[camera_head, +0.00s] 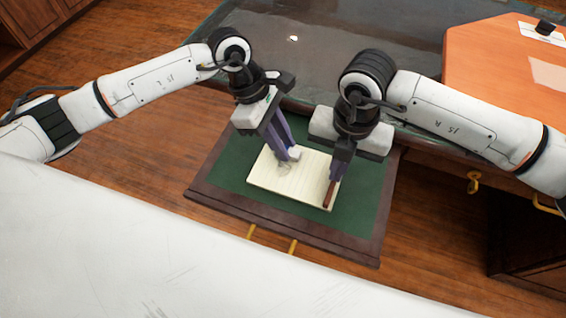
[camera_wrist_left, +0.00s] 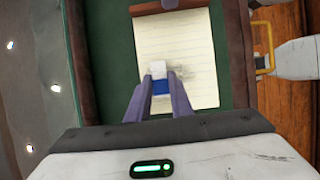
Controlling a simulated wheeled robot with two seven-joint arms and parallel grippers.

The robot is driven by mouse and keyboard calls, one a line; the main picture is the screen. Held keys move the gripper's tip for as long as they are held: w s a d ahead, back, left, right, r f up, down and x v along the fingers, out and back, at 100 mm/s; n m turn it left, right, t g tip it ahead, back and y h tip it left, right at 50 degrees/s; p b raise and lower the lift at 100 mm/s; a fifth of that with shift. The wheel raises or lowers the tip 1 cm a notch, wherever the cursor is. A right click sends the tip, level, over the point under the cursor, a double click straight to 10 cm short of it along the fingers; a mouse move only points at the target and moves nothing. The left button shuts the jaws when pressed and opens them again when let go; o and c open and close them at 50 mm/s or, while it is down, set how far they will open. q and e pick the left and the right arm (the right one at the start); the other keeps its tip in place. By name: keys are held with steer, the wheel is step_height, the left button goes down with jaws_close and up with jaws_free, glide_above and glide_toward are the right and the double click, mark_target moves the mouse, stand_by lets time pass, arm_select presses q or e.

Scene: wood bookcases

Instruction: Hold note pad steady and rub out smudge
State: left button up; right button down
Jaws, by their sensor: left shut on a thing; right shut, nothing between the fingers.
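The cream lined note pad (camera_head: 268,181) lies on the green lining of an open drawer; it also shows in the left wrist view (camera_wrist_left: 200,35). Its brown binding strip (camera_head: 329,196) is at the right end in the head view. My left gripper (camera_head: 289,156) is shut on a white eraser (camera_head: 295,153) with a blue sleeve (camera_wrist_left: 161,88), low over the pad. A grey smudge (camera_wrist_left: 182,76) shows beside the eraser. My right gripper (camera_head: 335,178) is shut and empty at the binding end; whether it touches the pad is unclear.
The drawer (camera_head: 213,170) has a dark wood rim and bare green lining around the pad. A dark glossy desktop (camera_head: 330,40) lies behind, with an orange-brown surface (camera_head: 490,60) at the right. Yellow handles (camera_head: 473,182) stick out from the desk front.

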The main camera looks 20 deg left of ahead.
mark_target(278, 181)
arm_select(q)
steer(key=shift+s+a+f, duration=0.1)
steer(key=shift+s+f, duration=0.05)
steer(key=shift+s, duration=0.75)
steer(key=shift+s+f, duration=0.15)
steer(key=shift+s, duration=0.75)
arm_select(e)
steer(key=shift+s+d+f, duration=0.1)
steer(key=shift+d+f, duration=0.05)
steer(key=shift+f, duration=0.15)
arm_select(q)
steer(key=shift+s, duration=1.6)
steer(key=shift+r, duration=0.1)
step_height(278, 181, up, 2)
steer(key=shift+w, duration=0.15)
steer(key=shift+r, duration=1.9)
steer(key=shift+w, duration=0.1)
